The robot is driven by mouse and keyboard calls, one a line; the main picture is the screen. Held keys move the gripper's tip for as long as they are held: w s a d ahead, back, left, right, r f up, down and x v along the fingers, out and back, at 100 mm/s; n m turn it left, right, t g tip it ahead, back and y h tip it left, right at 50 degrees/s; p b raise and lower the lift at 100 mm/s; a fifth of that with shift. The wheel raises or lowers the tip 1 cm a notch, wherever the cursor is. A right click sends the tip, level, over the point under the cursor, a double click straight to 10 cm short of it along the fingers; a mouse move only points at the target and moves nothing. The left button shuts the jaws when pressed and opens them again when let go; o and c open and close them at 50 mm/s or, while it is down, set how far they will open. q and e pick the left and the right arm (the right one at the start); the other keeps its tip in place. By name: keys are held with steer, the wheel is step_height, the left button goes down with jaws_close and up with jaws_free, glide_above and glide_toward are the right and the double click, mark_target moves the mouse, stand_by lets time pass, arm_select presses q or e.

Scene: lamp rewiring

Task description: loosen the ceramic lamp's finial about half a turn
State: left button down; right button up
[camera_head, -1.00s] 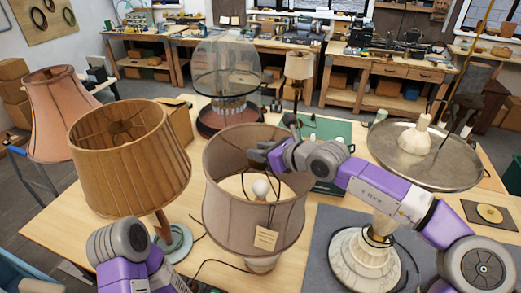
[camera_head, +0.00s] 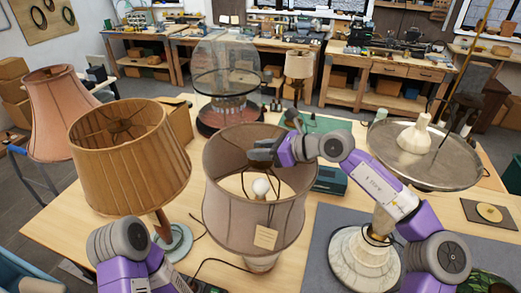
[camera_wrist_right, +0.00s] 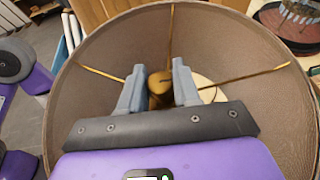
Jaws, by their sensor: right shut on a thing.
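The ceramic lamp has a grey-pink drum shade (camera_head: 225,195) with a paper tag (camera_head: 266,237) and a pale base (camera_head: 262,263); it stands upright mid-table. Its white bulb (camera_head: 261,188) shows inside the shade. My right gripper (camera_head: 258,152) reaches in from the right over the shade's top opening. In the right wrist view my right gripper (camera_wrist_right: 159,90) is shut on the brass finial (camera_wrist_right: 159,83), a finger on each side, where the thin brass spokes meet. The finial is hidden in the head view. My left arm shows at the bottom left, its fingers out of view.
A pleated tan lamp (camera_head: 130,170) stands close on the left. A glass dome (camera_head: 227,75) stands behind. A wide metal dish lamp (camera_head: 390,140) with a marble base (camera_head: 350,265) stands on the right, under my right arm. A green case (camera_head: 330,178) lies behind the shade.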

steer(key=shift+f, duration=0.1)
steer(key=o, duration=1)
steer(key=shift+d, duration=0.1)
steer(key=b+v, duration=0.1)
steer(key=v, duration=0.6)
steer(key=shift+s+d+r, duration=0.1)
steer(key=shift+d+r, duration=0.05)
steer(key=shift+r, duration=0.05)
